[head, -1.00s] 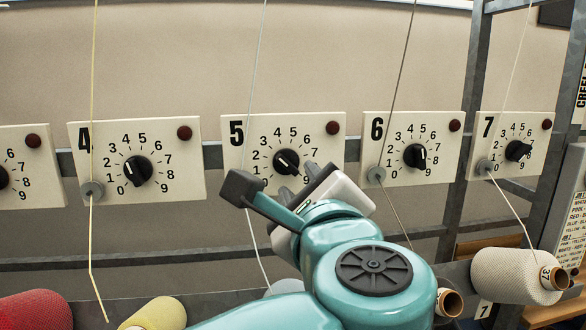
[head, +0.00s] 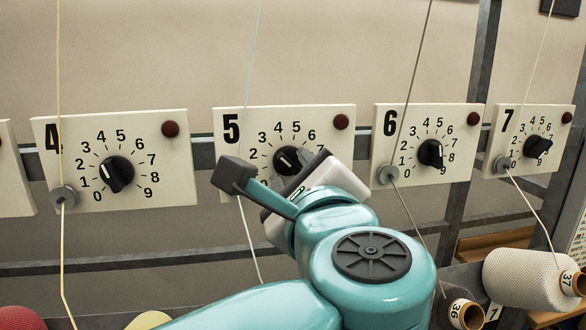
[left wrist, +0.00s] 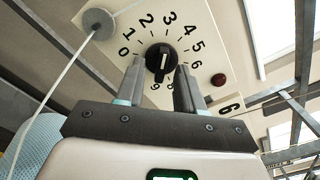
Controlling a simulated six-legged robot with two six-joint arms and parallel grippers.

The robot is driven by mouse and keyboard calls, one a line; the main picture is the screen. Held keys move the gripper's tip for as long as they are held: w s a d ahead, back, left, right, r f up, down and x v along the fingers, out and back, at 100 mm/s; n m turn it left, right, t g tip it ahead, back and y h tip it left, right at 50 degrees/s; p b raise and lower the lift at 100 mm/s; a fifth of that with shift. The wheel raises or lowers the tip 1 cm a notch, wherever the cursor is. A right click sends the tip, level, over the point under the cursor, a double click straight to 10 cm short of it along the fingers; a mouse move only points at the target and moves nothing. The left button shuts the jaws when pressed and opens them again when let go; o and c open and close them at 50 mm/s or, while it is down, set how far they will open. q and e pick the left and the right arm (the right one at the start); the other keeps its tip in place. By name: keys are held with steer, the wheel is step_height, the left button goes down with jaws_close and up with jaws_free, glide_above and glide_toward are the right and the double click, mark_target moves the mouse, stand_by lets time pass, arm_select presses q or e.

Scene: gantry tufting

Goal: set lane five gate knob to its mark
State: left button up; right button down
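The lane five plate (head: 231,168) is cream, with a numbered dial and a black round knob (head: 287,160) bearing a white line. My left gripper (head: 275,183) is in front of the plate and hides its lower part. In the left wrist view the knob (left wrist: 163,62) lies between the two fingertips of my left gripper (left wrist: 159,68). The fingers are apart, one on each side, with a small gap visible at the left; contact at the right is unclear. The white line runs roughly along the fingers. My right gripper is not in view.
Plates for lane four (head: 70,185), lane six (head: 455,160) and lane seven (head: 500,135) stand alongside. Yarn cones (head: 525,278) sit below.

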arm_select(q)
steer(key=shift+w+f, duration=0.1)
steer(key=shift+w, duration=0.3)
steer(key=shift+s, duration=0.3)
jaws_close()
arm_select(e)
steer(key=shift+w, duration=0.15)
arm_select(q)
steer(key=shift+w, duration=0.1)
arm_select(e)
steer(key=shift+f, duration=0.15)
